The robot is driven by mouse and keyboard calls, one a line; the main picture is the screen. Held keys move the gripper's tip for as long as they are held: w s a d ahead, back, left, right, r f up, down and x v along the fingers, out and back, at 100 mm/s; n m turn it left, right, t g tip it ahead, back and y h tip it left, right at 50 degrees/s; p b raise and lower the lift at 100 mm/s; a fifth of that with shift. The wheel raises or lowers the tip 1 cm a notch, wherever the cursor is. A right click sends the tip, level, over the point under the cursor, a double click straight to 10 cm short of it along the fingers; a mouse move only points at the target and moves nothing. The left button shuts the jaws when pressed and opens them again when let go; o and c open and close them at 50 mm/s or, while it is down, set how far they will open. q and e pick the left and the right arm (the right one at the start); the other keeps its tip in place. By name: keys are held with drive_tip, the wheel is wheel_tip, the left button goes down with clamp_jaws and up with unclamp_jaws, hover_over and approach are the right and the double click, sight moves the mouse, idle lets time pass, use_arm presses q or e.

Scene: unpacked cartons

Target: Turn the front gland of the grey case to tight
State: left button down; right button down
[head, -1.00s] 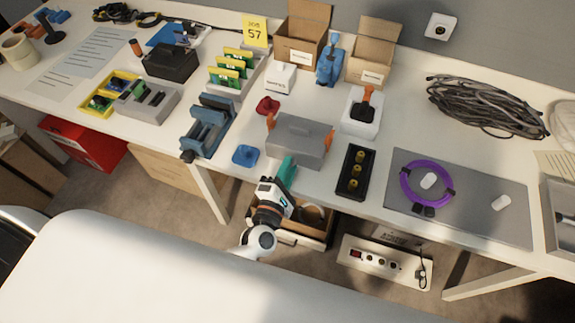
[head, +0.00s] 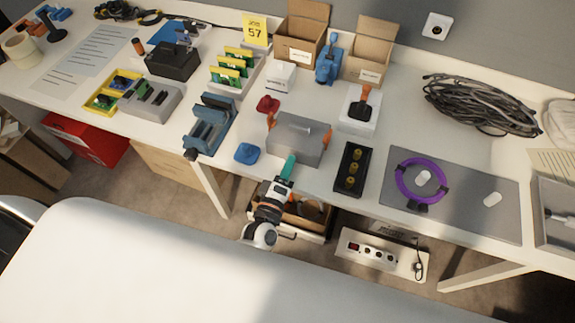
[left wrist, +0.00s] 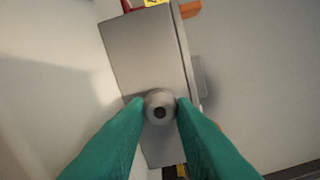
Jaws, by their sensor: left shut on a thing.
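The grey case (head: 298,138) stands near the front edge of the workbench, with an orange part at each end. My left gripper (head: 290,162) reaches its front side from below, teal fingers forward. In the left wrist view the case (left wrist: 145,55) shows as a plain grey face. Its front gland (left wrist: 160,106) is a round grey piece with a dark hole in the middle. The teal fingertips of my left gripper (left wrist: 160,110) are shut on either side of the gland. The gland is hidden in the head view. My right gripper is not in view.
A black tray with brass-coloured pieces (head: 352,169) stands right of the case. A blue piece (head: 246,153) and a blue vise (head: 209,126) are to the left, a red piece (head: 268,104) behind. A grey mat with a purple ring (head: 420,181) lies farther right.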

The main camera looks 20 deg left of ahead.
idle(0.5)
use_arm(q)
drive_tip(key=c, duration=1.2)
unclamp_jaws()
